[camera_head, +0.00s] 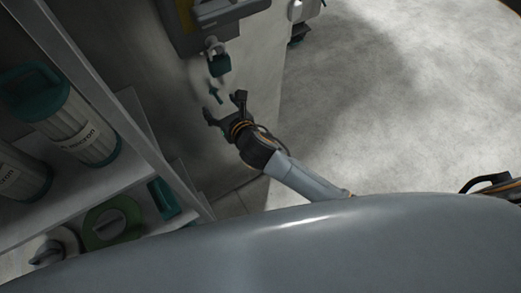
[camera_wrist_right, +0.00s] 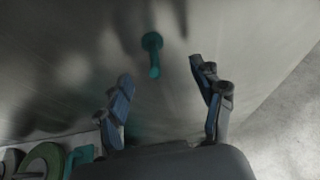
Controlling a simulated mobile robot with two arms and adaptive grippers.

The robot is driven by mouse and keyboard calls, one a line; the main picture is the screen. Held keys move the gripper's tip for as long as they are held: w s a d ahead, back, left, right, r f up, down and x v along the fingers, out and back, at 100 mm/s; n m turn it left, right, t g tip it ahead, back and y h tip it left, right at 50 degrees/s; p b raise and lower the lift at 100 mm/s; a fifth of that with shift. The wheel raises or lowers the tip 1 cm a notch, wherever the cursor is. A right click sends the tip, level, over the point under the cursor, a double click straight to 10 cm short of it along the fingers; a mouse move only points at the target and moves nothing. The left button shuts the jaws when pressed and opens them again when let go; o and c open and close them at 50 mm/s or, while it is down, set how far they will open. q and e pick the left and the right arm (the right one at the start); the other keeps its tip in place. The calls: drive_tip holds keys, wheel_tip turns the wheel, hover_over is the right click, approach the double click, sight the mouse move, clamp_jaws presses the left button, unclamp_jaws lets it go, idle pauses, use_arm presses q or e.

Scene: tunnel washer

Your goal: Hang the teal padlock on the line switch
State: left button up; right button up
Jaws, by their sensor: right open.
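The teal padlock (camera_head: 220,65) hangs body down, with its pale shackle up at the underside of the line switch (camera_head: 196,32), a grey box with a yellow part on the metal wall. Whether the shackle passes through the switch is too small to tell. Below the padlock a teal peg (camera_head: 215,96) sticks out of the wall with nothing on it. My right gripper (camera_head: 224,105) is open and empty, just below the peg and apart from the padlock. In the right wrist view the peg (camera_wrist_right: 153,57) shows beyond the spread fingers (camera_wrist_right: 160,72). My left gripper is not seen.
A shelf (camera_head: 120,173) at the left holds filter cartridges (camera_head: 82,131) with teal tops. Below it are a green round part (camera_head: 105,226) and a teal item (camera_head: 164,199). Bare floor (camera_head: 390,100) lies open to the right of the wall.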

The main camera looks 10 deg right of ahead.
drive_tip(key=shift+w+f, duration=0.15)
drive_tip(key=shift+f, duration=0.6)
drive_tip(key=v, duration=1.4)
drive_tip(key=w+d+f+m+g+h, duration=0.15)
drive_tip(key=f+m, duration=0.25)
drive_tip(key=f, duration=0.4)
drive_tip(key=w+d+f+m+g, duration=0.1)
drive_tip(key=d+f+m, duration=0.25)
drive_tip(key=f, duration=0.35)
drive_tip(key=s+d+f+m+g+h, duration=0.1)
drive_tip(key=s+d+f+m+g, duration=0.15)
drive_tip(key=f+m, duration=0.35)
drive_tip(key=s+d+f+m+g, duration=0.1)
drive_tip(key=s+d+f+m, duration=0.25)
drive_tip(key=f, duration=0.45)
drive_tip(key=s+d+f+m+g+h, duration=0.1)
drive_tip(key=s+d+f+m, duration=0.25)
drive_tip(key=f, duration=0.35)
drive_tip(key=s+d+f+m+g, duration=0.1)
drive_tip(key=s+f+m, duration=0.3)
drive_tip(key=s, duration=0.4)
drive_tip(key=s+d+f+m+g, duration=0.2)
drive_tip(key=s+f+m, duration=0.3)
drive_tip(key=s+m, duration=0.2)
drive_tip(key=s+d+f+m+g, duration=0.1)
drive_tip(key=s+f+m, duration=0.3)
drive_tip(key=s, duration=0.7)
drive_tip(key=shift+d+f+m+g+h, duration=0.25)
drive_tip(key=shift+d+m+g+h, duration=0.2)
drive_tip(key=shift+m, duration=0.4)
